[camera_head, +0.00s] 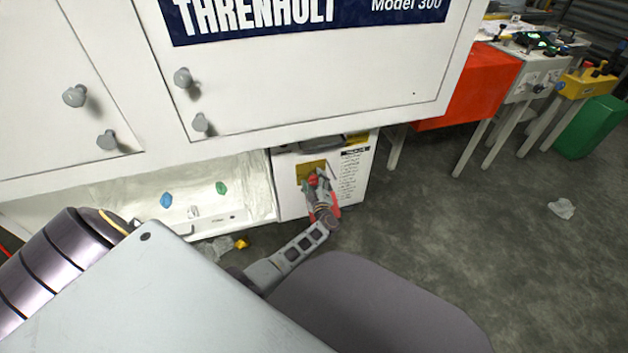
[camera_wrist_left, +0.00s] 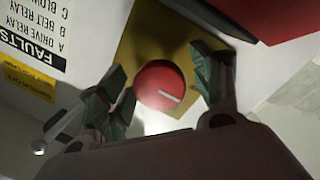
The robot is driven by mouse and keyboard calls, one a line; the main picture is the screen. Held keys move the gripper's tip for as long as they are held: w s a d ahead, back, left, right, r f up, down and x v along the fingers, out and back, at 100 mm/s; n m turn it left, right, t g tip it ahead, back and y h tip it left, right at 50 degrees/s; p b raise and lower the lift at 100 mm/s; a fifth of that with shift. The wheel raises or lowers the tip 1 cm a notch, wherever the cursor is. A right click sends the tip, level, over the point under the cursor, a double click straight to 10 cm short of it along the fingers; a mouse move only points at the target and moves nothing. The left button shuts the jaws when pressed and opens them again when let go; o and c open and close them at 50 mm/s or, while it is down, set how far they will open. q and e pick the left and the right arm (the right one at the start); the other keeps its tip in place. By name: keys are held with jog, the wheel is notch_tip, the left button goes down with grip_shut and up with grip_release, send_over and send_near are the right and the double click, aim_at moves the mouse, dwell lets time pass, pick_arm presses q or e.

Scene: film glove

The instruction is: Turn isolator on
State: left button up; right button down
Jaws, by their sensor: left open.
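The isolator is a round red knob (camera_wrist_left: 163,86) with a pale line mark, on a yellow plate (camera_wrist_left: 135,52) in the left wrist view. In the head view the red knob (camera_head: 312,181) sits on the white panel (camera_head: 353,170) below the big cabinet. My left gripper (camera_wrist_left: 160,88) is open, with one greenish finger on each side of the knob; whether they touch it I cannot tell. It also shows in front of the panel in the head view (camera_head: 318,187), partly covering the plate. My right gripper is not in view.
The white Threnhult cabinet (camera_head: 300,100) overhangs the panel. An open bay (camera_head: 130,195) with blue and green pieces lies to its left. In the wrist view a faults label (camera_wrist_left: 40,40) is beside the plate. A red-orange box (camera_head: 470,88) stands right; grey floor there is mostly clear.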

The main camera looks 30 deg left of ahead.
pick_arm(q)
jog(key=c, duration=1)
jog(key=shift+c, duration=0.2)
